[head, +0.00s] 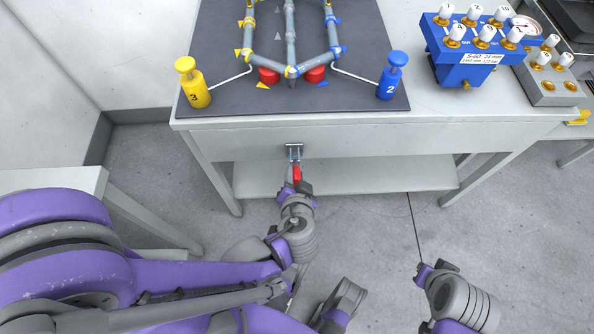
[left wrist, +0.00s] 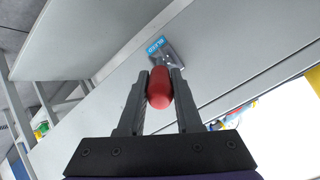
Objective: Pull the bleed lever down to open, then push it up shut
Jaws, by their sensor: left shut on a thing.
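The bleed lever has a red handle (head: 297,174) and a grey metal bracket (head: 294,152) on the front face of the table, below its top edge. My left gripper (head: 297,184) is shut on the red handle, just out from the bracket. In the left wrist view the rounded red handle (left wrist: 160,88) sits between the two dark fingers, with a blue "BLEED" label (left wrist: 155,45) behind it. I cannot tell the lever's exact tilt. My right gripper (head: 436,271) hangs empty over the floor at the lower right; its finger gap is unclear.
The table (head: 330,140) carries a dark mat (head: 300,101) with a pipe loop, a yellow pump marked 3 (head: 196,89) and a blue pump marked 2 (head: 390,80). A blue valve block (head: 466,72) stands to the right. A lower shelf (head: 390,178) lies under the table.

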